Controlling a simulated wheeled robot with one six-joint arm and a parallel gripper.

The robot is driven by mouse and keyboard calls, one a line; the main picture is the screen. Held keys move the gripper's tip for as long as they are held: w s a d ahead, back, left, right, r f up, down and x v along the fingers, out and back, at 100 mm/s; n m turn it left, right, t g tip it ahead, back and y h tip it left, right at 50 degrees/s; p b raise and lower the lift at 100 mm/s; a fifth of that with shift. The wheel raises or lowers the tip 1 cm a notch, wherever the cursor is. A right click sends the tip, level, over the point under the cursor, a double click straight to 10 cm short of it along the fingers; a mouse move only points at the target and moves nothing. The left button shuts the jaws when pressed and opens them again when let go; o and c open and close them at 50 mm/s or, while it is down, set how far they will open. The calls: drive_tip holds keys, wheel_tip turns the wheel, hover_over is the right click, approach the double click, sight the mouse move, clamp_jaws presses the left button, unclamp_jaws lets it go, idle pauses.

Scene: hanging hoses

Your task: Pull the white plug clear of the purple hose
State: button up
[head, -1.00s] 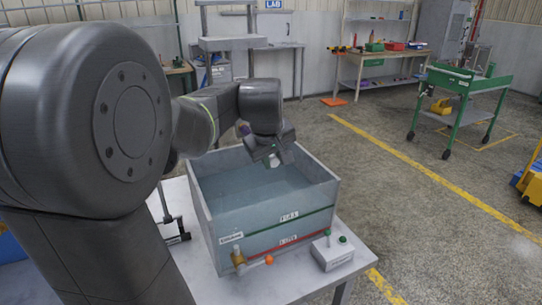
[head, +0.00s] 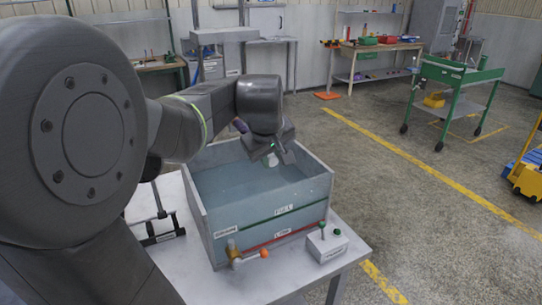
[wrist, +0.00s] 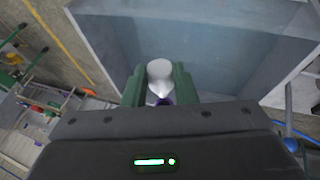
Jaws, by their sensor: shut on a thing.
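The white plug (wrist: 159,72) is between the green fingertips of my gripper (wrist: 158,84) in the wrist view. My gripper is shut on it. A small piece of the purple hose (wrist: 163,101) shows just below the plug's narrow end, close to my gripper's body. I cannot tell whether the plug's end is still inside the hose. In the head view my gripper (head: 271,159) is over the right back part of the water tank, with the plug (head: 271,163) small and pale at its tip. A bit of purple hose (head: 240,125) shows behind my arm; most of it is hidden.
The water-filled tank (head: 220,222) stands on a pale table (head: 185,245). A green cart (head: 455,90) stands farther off on open floor at the right.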

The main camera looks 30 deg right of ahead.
drive_tip(key=shift+r, duration=0.1)
drive_tip(key=s+r+p, duration=0.2)
drive_tip(key=s, duration=0.1)
drive_tip(key=shift+a+r, duration=0.2)
drive_tip(key=shift+r, duration=0.2)
idle(0.4)
